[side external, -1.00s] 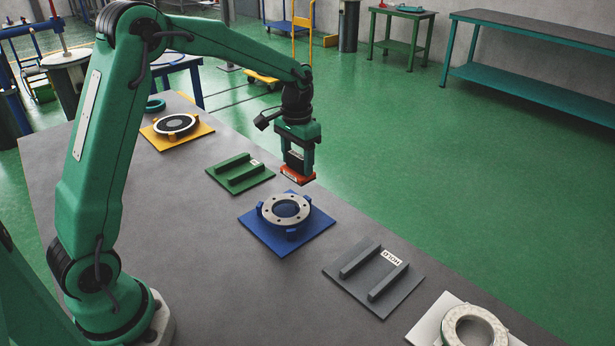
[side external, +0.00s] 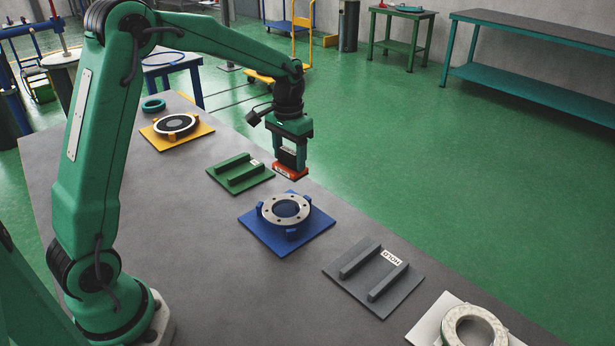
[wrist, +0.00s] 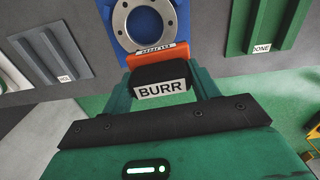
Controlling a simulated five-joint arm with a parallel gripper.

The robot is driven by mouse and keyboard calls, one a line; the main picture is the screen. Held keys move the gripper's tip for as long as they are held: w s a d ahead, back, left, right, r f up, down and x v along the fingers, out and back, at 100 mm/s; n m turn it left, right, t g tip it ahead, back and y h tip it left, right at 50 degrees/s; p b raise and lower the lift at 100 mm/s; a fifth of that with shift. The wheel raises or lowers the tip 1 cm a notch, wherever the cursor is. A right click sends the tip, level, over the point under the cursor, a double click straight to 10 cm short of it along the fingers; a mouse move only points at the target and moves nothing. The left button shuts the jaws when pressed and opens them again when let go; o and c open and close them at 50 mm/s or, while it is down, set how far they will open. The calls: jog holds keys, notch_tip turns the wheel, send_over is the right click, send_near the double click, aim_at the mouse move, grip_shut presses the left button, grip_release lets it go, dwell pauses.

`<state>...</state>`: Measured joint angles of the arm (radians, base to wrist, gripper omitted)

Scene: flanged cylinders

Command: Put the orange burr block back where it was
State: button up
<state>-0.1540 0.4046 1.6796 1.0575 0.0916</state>
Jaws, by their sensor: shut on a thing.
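The orange burr block (side external: 290,171) hangs from my gripper (side external: 289,155), above the table between the green plate and the blue plate. My gripper is shut on its black upper part, which carries a BURR label in the wrist view (wrist: 162,88). The green two-railed plate (side external: 240,176) is empty and labelled DONE in the wrist view (wrist: 259,30). The grey two-railed plate (side external: 372,280) is empty, with a HOLD label. The orange face also shows in the wrist view (wrist: 112,62). The block's underside is hidden.
A blue fixture plate (side external: 263,238) with a silver flanged ring (side external: 303,211) lies just below the block. A yellow plate (side external: 201,137) with a dark-centred disc stands farther back. A white plate (side external: 430,318) with a metal ring is at the front. The table's left part is clear.

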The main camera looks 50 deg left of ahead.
jog(key=s+a+f+n, duration=0.1)
jog(key=s+a+n, duration=0.3)
jog(key=s+a, duration=0.3)
jog(key=s+a+n, duration=0.4)
jog(key=s+a, duration=0.1)
jog(key=s, duration=0.5)
jog(key=s+a+f, duration=0.1)
jog(key=a+f, duration=0.1)
jog(key=a, duration=0.1)
jog(key=s+a+f, duration=0.1)
jog(key=a+f, duration=0.1)
jog(key=a, duration=0.2)
jog(key=s+a+f, duration=0.1)
jog(key=a+f, duration=0.2)
jog(key=shift+a, duration=0.4)
jog(key=shift+f, duration=0.15)
jog(key=shift+f, duration=1.9)
jog(key=shift+f, duration=0.15)
jog(key=o, duration=0.9)
jog(key=shift+o, duration=0.3)
